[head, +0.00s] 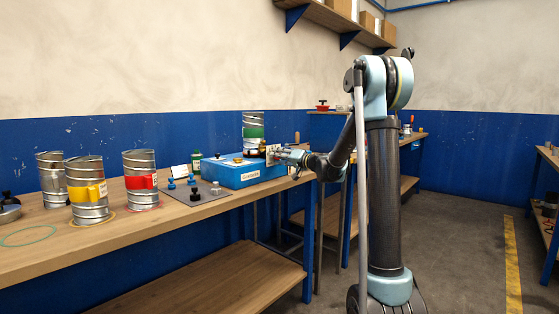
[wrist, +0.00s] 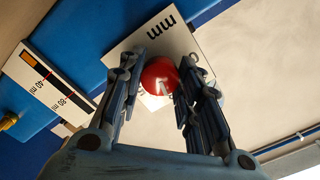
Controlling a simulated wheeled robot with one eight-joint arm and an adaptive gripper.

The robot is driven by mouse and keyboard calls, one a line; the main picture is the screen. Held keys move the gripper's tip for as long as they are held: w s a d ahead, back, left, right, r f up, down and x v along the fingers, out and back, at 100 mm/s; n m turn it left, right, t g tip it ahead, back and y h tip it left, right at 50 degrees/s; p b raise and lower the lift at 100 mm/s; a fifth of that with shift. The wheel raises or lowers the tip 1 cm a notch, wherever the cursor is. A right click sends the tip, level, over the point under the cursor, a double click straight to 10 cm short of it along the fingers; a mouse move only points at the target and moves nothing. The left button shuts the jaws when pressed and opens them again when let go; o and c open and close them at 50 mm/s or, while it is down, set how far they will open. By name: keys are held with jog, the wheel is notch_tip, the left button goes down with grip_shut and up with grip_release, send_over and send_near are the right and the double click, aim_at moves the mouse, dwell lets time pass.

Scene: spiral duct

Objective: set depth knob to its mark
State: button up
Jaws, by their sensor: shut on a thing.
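The red depth knob (wrist: 157,73) shows in the wrist view, with a white line on its face. It sits in front of a white plate (wrist: 176,32) lettered "mm". My gripper (wrist: 162,82) is shut on the knob, one finger on each side. Parts of the plate's dial are hidden behind the knob and fingers, and I cannot tell which mark the line meets. In the head view my gripper (head: 282,154) is at the right end of the blue box (head: 236,175), and the knob is too small to make out.
A white scale strip (wrist: 47,80) marked 40 and 80 lies left in the wrist view. On the bench (head: 150,232) stand metal duct pieces with yellow (head: 87,192) and red (head: 141,181) bands. A green-banded duct (head: 253,132) stands at the box. A grey mat (head: 196,193) holds small knobs.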

jog(key=shift+d, duration=0.1)
jog(key=o, duration=1.1)
jog(key=shift+f, duration=0.1)
jog(key=v, duration=1.1)
jog(key=shift+s+d, duration=0.25)
jog(key=shift+d, duration=0.1)
